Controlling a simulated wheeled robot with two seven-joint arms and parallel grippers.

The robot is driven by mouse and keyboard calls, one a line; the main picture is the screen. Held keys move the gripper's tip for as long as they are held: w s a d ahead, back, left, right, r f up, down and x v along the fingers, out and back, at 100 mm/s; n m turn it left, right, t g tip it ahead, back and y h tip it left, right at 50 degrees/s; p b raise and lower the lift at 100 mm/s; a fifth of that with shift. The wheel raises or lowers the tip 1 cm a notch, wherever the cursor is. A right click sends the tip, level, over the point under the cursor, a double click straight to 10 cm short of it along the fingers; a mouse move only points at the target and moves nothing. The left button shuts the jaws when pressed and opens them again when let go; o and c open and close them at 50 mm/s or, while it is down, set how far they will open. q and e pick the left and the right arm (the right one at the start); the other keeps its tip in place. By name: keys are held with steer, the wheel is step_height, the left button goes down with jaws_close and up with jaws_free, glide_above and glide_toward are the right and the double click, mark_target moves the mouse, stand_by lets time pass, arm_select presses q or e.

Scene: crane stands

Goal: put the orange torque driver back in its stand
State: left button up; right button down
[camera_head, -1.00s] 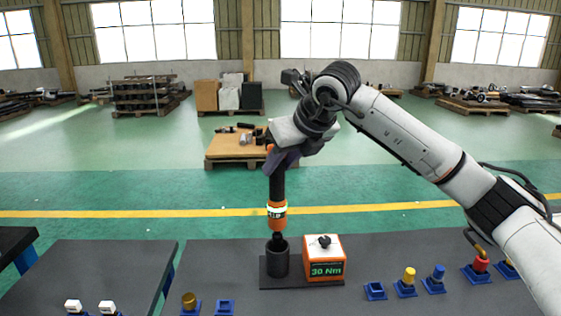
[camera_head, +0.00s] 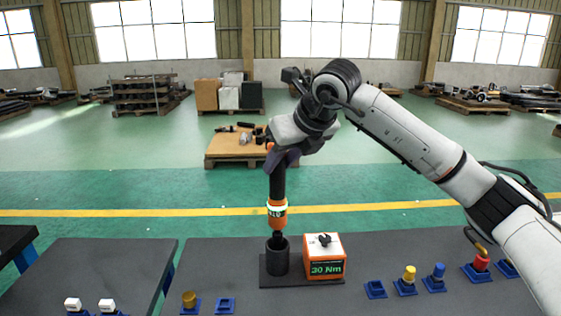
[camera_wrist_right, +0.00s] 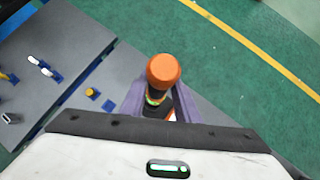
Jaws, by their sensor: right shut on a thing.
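The torque driver (camera_head: 277,209), black with orange bands, hangs upright in my right gripper (camera_head: 280,158). The gripper is shut on its upper part. In the right wrist view the driver's orange cap (camera_wrist_right: 163,69) shows between the fingers (camera_wrist_right: 160,103). The stand is a dark base with a black cup (camera_head: 278,262) and an orange-and-white box (camera_head: 324,258) reading 30 Nm. The driver's lower tip is at the cup's mouth, seemingly just inside it; its exact depth is hidden by the rim. My left gripper is not in view.
On the dark table (camera_head: 225,265) to the right are an empty blue holder (camera_head: 375,289), a yellow piece (camera_head: 409,274), a blue piece (camera_head: 438,271) and a red piece (camera_head: 481,263) in blue holders. A brass piece (camera_head: 189,299) stands at front left. A separate table (camera_head: 100,270) is further left.

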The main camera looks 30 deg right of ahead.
mark_target(282, 198)
steer(key=shift+f+b, duration=1.05)
steer(key=shift+f, duration=0.15)
steer(key=shift+f+b, duration=0.7)
steer(key=shift+f, duration=0.15)
steer(key=shift+f+b, duration=0.35)
steer(key=shift+f, duration=0.05)
steer(key=shift+f+b, duration=0.35)
steer(key=shift+f, duration=0.1)
steer(key=shift+f+b, duration=0.45)
steer(key=shift+f, duration=0.15)
steer(key=shift+f+b, duration=0.8)
steer(key=shift+f, duration=0.2)
steer(key=c, duration=1.3)
jaws_free()
steer(key=shift+r, duration=0.1)
steer(key=shift+f, duration=0.3)
steer(key=shift+p+v, duration=0.45)
steer(key=shift+v, duration=1)
steer(key=shift+p+v, duration=0.3)
steer(key=shift+v, duration=0.9)
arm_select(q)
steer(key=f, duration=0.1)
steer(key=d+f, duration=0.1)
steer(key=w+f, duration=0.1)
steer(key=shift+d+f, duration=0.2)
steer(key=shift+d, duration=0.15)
arm_select(e)
steer(key=shift+a, duration=0.1)
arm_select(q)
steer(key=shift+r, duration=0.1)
